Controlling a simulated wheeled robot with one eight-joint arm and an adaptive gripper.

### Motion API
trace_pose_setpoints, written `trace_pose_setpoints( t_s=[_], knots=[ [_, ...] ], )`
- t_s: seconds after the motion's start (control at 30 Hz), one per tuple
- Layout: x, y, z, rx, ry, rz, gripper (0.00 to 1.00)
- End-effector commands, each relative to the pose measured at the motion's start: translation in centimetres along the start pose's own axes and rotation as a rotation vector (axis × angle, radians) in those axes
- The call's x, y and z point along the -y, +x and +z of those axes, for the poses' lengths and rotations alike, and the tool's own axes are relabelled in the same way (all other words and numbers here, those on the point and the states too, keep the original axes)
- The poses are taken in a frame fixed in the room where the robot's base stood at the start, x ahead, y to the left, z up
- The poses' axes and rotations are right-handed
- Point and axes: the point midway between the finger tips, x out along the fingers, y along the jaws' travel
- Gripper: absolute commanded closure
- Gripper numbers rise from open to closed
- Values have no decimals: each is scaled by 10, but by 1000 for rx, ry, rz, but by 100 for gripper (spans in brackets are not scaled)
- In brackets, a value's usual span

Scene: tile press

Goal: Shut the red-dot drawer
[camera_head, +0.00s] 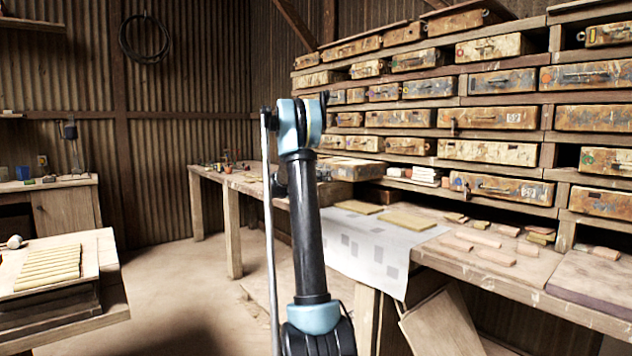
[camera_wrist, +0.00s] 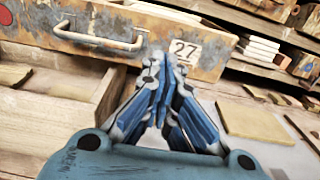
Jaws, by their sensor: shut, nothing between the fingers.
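A drawer front with a metal handle and a "27" label spans the top of the wrist view; I call it drawer 27 (camera_wrist: 160,33). A reddish round mark (camera_wrist: 5,16) shows at its left edge. My gripper (camera_wrist: 155,62) is shut and empty, just in front of drawer 27; contact is unclear. The head view hides the gripper behind my arm.
Rows of worn drawers (camera_head: 487,152) fill the rack at the right. The workbench (camera_head: 500,283) below holds loose tiles, flat boards and a hanging paper sheet (camera_head: 368,243). A side table (camera_head: 105,262) with slats stands at the left. The floor between is clear.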

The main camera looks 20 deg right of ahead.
Motion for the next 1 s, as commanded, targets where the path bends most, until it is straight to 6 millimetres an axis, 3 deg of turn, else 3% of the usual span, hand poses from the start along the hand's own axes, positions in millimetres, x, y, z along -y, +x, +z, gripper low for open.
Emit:
trace_pose_setpoints(
  t_s=[0.1, 0.3, 0.83, 1.0],
  knots=[
    [1, 19, 0, 0, 0, -2, 100],
    [0, 39, 0, 0, 0, 0, 100],
    [0, 46, 0, 0, 1, 0, 100],
    [1, 56, 0, 0, 0, -1, 100]
  ],
)
